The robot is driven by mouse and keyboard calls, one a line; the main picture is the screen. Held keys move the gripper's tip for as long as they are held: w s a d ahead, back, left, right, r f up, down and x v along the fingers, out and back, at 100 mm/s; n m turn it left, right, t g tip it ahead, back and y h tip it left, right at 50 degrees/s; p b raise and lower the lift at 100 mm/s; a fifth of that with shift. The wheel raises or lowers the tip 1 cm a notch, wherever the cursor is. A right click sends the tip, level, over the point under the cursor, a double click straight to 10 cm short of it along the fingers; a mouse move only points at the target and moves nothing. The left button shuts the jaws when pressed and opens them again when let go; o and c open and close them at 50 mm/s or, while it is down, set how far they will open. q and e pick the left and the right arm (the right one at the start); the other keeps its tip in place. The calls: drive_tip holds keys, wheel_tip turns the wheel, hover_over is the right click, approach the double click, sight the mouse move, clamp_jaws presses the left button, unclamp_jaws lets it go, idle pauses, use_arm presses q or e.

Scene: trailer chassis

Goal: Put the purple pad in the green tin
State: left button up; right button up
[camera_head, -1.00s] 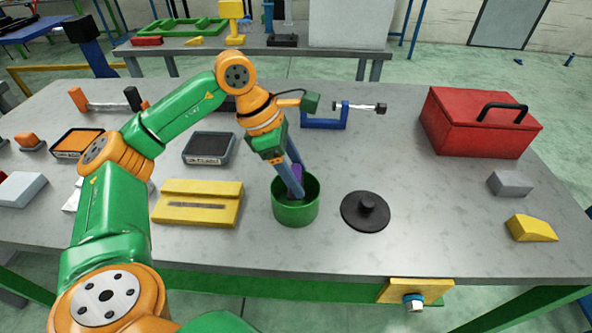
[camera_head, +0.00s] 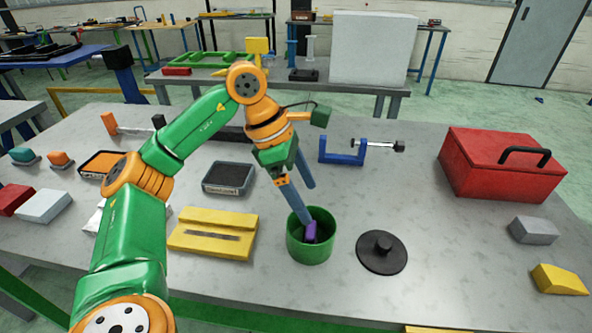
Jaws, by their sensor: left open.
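The green tin (camera_head: 309,250) stands open on the grey table, near the middle. The purple pad (camera_head: 311,232) is inside the tin, tilted, with its upper part showing below the rim; its lower end is hidden by the tin's front wall. My left gripper (camera_head: 308,203) is open above the tin, with one blue finger at the pad's upper left and the other apart, behind and higher. The black round lid (camera_head: 382,252) with a knob lies on the table right of the tin. My right gripper is not in view.
A yellow block (camera_head: 213,233) and a dark pad box (camera_head: 228,178) lie left of the tin. A blue clamp (camera_head: 342,152) lies behind it. A red toolbox (camera_head: 500,165), grey block (camera_head: 533,230) and yellow wedge (camera_head: 559,280) stand right. Table around the lid is clear.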

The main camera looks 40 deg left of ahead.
use_arm(q)
drive_tip(key=p+v, duration=0.1)
drive_tip(key=v, duration=0.7)
drive_tip(key=shift+p, duration=0.35)
